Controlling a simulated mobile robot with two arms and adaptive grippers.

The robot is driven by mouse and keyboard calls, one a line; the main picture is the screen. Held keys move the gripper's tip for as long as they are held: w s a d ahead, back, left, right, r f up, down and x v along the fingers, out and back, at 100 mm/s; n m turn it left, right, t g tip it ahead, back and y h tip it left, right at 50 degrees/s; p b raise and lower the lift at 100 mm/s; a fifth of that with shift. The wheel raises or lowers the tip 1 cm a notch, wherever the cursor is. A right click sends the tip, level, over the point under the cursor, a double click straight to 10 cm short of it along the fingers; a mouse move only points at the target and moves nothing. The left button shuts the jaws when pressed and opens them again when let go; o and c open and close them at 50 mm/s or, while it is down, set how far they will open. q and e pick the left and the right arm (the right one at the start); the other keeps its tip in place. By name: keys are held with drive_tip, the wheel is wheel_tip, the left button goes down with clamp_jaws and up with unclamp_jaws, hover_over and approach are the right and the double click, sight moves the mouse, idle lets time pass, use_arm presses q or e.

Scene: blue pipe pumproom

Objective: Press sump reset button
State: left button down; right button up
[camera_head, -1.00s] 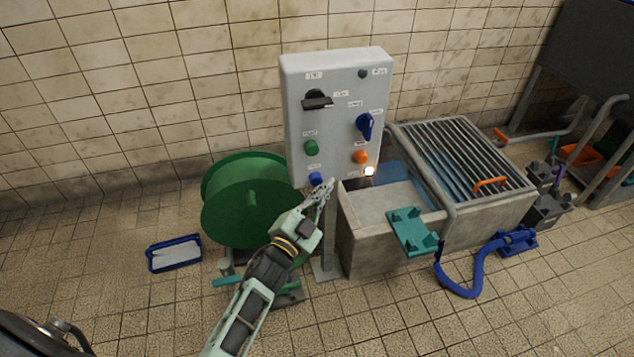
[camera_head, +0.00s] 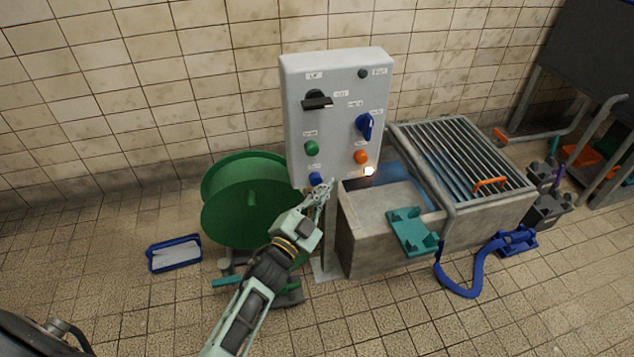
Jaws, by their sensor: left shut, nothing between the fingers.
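A grey control panel (camera_head: 336,125) stands on a post in front of the tiled wall. It carries a blue button (camera_head: 315,178) at the lower left, a green button (camera_head: 311,147), an orange button (camera_head: 361,157), a blue rotary knob (camera_head: 365,125) and a black switch handle (camera_head: 316,101). A small lamp (camera_head: 369,171) glows at the lower right. The labels are too small to read, so I cannot tell which button is the sump reset. My left gripper (camera_head: 324,186) is shut and empty, its tips at the panel's lower edge, close beside the blue button. Contact is unclear. My right gripper is not in view.
A green hose reel (camera_head: 240,195) stands left of the post. A concrete sump (camera_head: 385,235) with a metal grating (camera_head: 465,155) lies right. A teal bracket (camera_head: 412,231) sits on its front rim. A blue hose (camera_head: 465,290) and blue tray (camera_head: 174,254) lie on the floor.

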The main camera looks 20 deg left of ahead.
use_arm(q)
drive_tip(key=shift+w+a, duration=0.2)
drive_tip(key=shift+w, duration=0.1)
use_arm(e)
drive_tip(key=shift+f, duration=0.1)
use_arm(q)
drive_tip(key=shift+w, duration=0.1)
